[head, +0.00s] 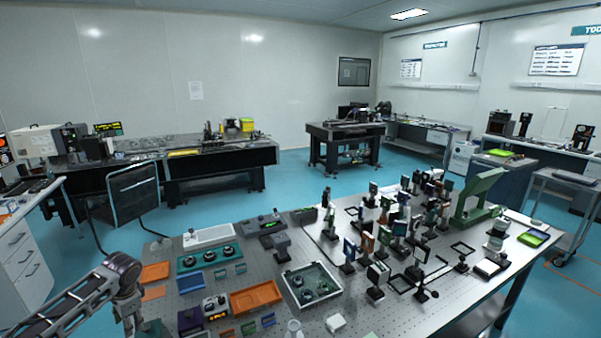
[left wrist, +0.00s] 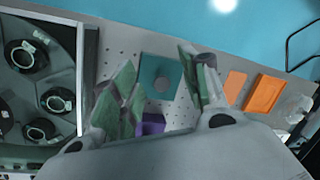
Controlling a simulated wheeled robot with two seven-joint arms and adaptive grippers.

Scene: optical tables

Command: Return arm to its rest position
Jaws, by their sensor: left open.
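My left arm comes in at the lower left of the head view, bends at a dark joint and points down over the near left corner of the optical table (head: 375,318). My left gripper (head: 150,328) shows only partly there, at the bottom edge. In the left wrist view its two greenish fingers (left wrist: 158,88) stand apart with nothing held between them. My right arm and gripper are not in view.
Orange trays (head: 155,271), a purple bin (head: 190,319) and a larger orange tray (head: 256,297) lie near the left arm. A white-rimmed tray (head: 312,285) holds round parts. Many upright optic mounts crowd the table's right half. Blue floor (head: 60,252) is open on the left.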

